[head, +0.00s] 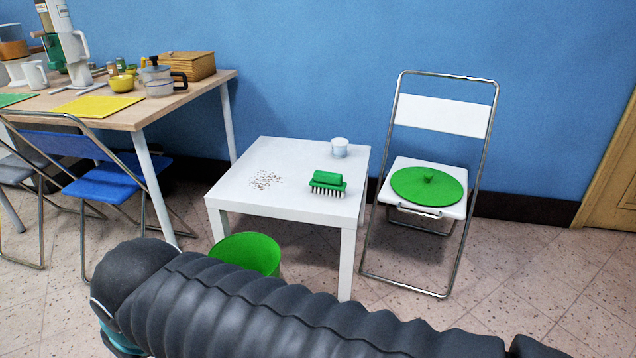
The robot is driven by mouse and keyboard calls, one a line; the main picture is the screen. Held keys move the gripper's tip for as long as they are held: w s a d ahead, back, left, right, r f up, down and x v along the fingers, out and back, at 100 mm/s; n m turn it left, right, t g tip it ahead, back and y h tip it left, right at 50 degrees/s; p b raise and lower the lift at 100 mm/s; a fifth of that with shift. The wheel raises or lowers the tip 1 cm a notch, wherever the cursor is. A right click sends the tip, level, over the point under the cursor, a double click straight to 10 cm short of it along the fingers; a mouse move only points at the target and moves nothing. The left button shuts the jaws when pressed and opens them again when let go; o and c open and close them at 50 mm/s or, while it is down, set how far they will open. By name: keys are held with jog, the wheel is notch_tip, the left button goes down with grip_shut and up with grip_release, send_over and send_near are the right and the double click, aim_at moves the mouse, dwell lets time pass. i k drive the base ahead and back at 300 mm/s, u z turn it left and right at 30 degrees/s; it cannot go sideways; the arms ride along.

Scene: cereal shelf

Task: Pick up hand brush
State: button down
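The hand brush (328,182) has a green body and handle with dark and pale bristles pointing down. It rests on the small white table (290,153), right of the table's middle. A dark ribbed part of my arm crosses the bottom of the head view, in front of the table. My gripper is not visible in this view.
A small white cup (340,147) stands behind the brush. A green bin (245,253) is on the floor before the table. A white folding chair (443,115) with a green lid (428,185) stands right. A wooden table (145,112) with kitchenware is at left.

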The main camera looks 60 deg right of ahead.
aim_at(330, 183)
jog(key=z, duration=1.1)
jog(key=k, duration=0.35)
jog(key=z, duration=0.95)
jog(key=i, duration=0.5)
jog(key=u, duration=0.05)
